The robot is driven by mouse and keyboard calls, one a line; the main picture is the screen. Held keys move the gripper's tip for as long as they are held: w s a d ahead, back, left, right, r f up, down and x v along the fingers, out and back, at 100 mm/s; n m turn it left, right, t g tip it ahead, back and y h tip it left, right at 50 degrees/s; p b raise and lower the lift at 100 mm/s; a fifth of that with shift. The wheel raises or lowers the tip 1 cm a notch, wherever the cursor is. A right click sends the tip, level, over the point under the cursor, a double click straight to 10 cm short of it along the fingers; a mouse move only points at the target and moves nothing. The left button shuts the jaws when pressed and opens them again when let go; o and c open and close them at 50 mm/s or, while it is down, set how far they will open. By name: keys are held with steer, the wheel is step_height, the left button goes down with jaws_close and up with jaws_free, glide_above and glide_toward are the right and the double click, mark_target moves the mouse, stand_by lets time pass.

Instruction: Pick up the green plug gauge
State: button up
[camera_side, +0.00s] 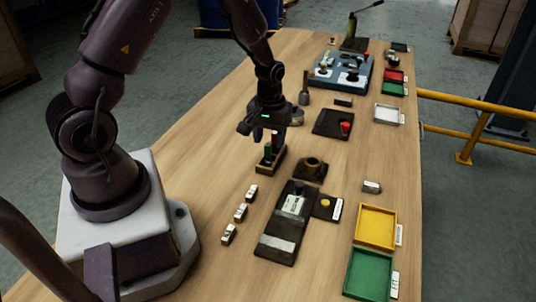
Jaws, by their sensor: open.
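The green plug gauge (268,152) stands upright in a small wooden holder (265,170) near the middle of the table. A red-topped piece (275,137) stands close behind it in the same holder. My gripper (271,133) points down just above the holder, with its fingers around or right beside the tops of these pieces. It is open. The fingers partly hide the pieces, and I cannot tell whether they touch either one.
A dark block with a round collar (311,168) and a black fixture (282,238) stand to the right and in front. Several small metal blocks (240,212) lie at front left. Yellow (393,229) and green (388,274) trays are at front right.

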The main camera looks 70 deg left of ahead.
mark_target(268, 144)
steer(key=shift+s+f, duration=0.15)
steer(key=shift+f, duration=2.5)
jaws_close()
